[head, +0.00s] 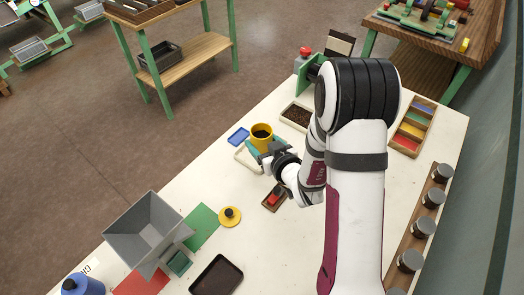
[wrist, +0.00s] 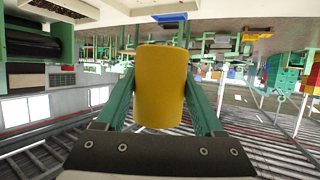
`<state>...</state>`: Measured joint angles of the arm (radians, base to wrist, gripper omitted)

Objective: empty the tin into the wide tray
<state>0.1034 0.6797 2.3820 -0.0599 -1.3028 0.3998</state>
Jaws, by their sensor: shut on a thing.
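The yellow tin (head: 262,131) is upright, with its open top facing up and dark contents or a dark inside showing. My gripper (head: 262,145) is shut on its sides, with a green finger on either side of the tin in the wrist view (wrist: 160,88). I cannot tell how far the tin is above the table. A pale-rimmed tray (head: 283,112) with dark brown grains lies beyond and to the right of the tin. An empty dark brown tray (head: 217,275) lies at the front of the table. Which is the wide tray is not clear.
A small blue tray (head: 238,135) and a white-edged tray (head: 243,160) lie beside the tin. A small wooden box with a red piece (head: 273,198), a yellow lid (head: 230,216), a grey hopper (head: 148,230) and a row of jars (head: 424,226) stand on the white table.

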